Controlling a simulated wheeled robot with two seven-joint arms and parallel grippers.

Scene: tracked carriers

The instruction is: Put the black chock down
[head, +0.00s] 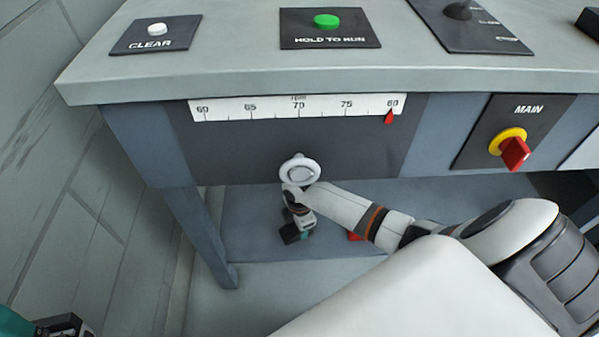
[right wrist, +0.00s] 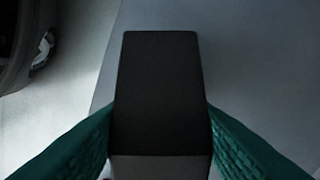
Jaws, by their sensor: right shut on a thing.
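The black chock (right wrist: 160,95) is between the two teal fingers of my right gripper (right wrist: 160,140) in the right wrist view, and the fingers press on its sides. In the head view my right gripper (head: 301,235) is low beneath the front of the bench, with a dark part of the chock (head: 289,234) showing at its left. Whether the chock touches the surface below, I cannot tell. My left gripper (head: 62,325) is only partly in view at the bottom left corner, and its jaws cannot be read.
The bench (head: 230,75) carries a scale with a red pointer (head: 389,117), a white round knob (head: 299,170) close above my right wrist, and a red MAIN switch (head: 514,150). A small red thing (head: 355,237) is partly hidden by my right arm. A bench leg (head: 208,235) stands left.

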